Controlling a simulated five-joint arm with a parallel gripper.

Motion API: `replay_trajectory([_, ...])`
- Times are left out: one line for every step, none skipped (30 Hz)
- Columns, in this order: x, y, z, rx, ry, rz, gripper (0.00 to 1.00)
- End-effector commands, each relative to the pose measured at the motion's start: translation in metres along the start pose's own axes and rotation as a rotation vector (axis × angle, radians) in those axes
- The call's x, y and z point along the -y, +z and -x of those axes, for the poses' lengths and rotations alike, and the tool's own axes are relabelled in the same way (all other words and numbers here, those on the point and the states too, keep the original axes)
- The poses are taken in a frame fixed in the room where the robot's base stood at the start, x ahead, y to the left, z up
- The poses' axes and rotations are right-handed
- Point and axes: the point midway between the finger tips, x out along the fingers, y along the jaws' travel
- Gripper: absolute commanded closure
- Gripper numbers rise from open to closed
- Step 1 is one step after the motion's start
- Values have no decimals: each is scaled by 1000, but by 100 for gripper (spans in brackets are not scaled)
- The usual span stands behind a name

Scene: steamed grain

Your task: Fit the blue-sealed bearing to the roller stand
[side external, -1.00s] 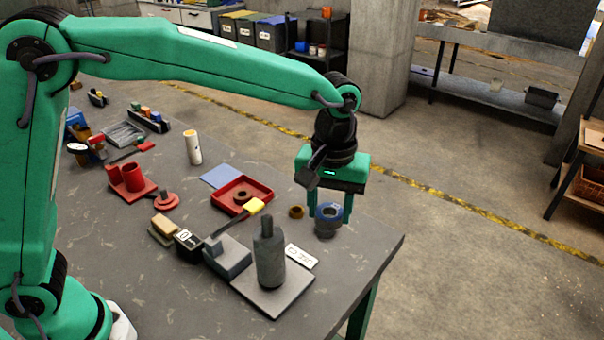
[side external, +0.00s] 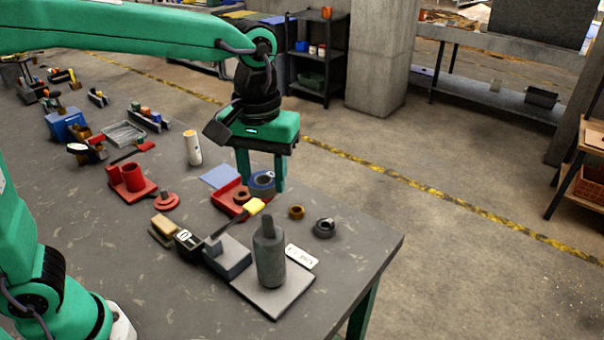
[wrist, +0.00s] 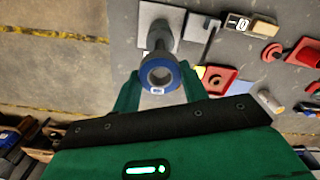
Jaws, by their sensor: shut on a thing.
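The blue-sealed bearing (side external: 262,183) is a grey ring with a blue face. My gripper (side external: 262,178) is shut on it and holds it in the air, near the right part of the red tray in the side view. In the wrist view the bearing (wrist: 147,76) sits between both fingers, blue face toward the camera. The roller stand (side external: 269,262) appears to be the upright grey cylinder with a narrower stub on top, on a pale plate. The bearing is apart from it. In the wrist view the stand (wrist: 164,22) is partly hidden behind the bearing.
A dark ring (side external: 325,229) and a brass ring (side external: 296,212) lie right of the red tray (side external: 222,201). A grey block (side external: 228,258) and yellow-tipped tool adjoin the stand. A white cylinder (side external: 193,148) stands farther back. The table's right corner is clear.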

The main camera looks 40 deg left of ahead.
Motion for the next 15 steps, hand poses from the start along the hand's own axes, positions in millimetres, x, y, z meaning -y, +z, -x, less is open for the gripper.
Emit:
replay_trajectory([0, 0, -1, 0, 0, 0, 84])
replay_trajectory([0, 0, -1, 0, 0, 0, 84])
replay_trajectory([0, 0, -2, 0, 0, 0, 84])
replay_trajectory([0, 0, -4, 1, -1, 0, 84])
replay_trajectory([0, 0, -5, 1, -1, 0, 84])
replay_trajectory([0, 0, -6, 1, -1, 0, 84])
replay_trajectory([0, 0, -8, 1, -2, 0, 84])
replay_trajectory([0, 0, -9, 1, -1, 0, 84])
replay_trajectory([0, 0, -12, 1, -1, 0, 84])
replay_trajectory([0, 0, -14, 1, -1, 0, 84])
replay_trajectory([0, 0, -16, 1, -1, 0, 84])
replay_trajectory([0, 0, -18, 2, -2, 0, 84])
replay_trajectory([0, 0, -21, 2, -2, 0, 84])
replay_trajectory([0, 0, -23, 1, -1, 0, 84])
replay_trajectory([0, 0, -26, 1, -1, 0, 84])
